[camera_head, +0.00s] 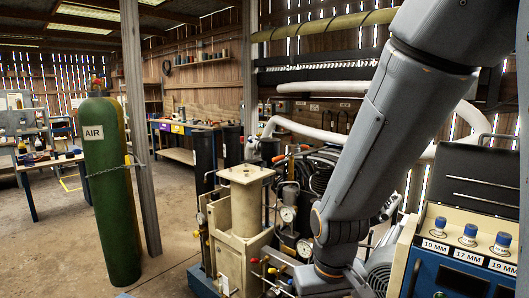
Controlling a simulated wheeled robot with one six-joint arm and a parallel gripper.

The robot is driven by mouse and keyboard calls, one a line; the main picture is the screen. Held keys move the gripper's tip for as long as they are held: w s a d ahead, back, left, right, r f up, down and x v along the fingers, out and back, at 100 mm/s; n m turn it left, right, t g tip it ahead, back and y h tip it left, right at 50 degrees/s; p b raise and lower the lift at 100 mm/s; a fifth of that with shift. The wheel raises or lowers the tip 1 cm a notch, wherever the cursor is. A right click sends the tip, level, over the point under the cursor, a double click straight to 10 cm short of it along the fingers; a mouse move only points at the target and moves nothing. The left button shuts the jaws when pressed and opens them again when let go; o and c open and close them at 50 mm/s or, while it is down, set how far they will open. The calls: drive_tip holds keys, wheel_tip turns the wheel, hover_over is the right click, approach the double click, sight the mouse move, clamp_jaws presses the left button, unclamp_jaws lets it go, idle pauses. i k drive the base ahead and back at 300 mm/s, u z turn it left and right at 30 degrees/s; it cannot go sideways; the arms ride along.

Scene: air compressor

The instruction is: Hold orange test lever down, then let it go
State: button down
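The air compressor machinery (240,225) stands at the bottom centre, with a cream block-shaped body, hoses and round gauges. Small red and yellow knobs (271,270) on thin rods stick out at its lower front. I cannot make out which part, if any, is the orange test lever. My arm comes down from the upper right across the compressor, and its wrist ends at the bottom edge of the picture, just right of the knobs. The fingers of my gripper do not show, and my arm hides part of the compressor behind it.
A green gas cylinder (107,190) marked AIR stands at the left beside a grey post (136,130). A blue and cream box (465,262) with blue-topped sockets is at the lower right. Workbenches (175,154) line the back. The concrete floor (60,250) at left is clear.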

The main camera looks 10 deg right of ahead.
sight(276, 159)
drive_tip(key=u, duration=0.7)
drive_tip(key=i, duration=1.95)
drive_tip(key=z, duration=0.3)
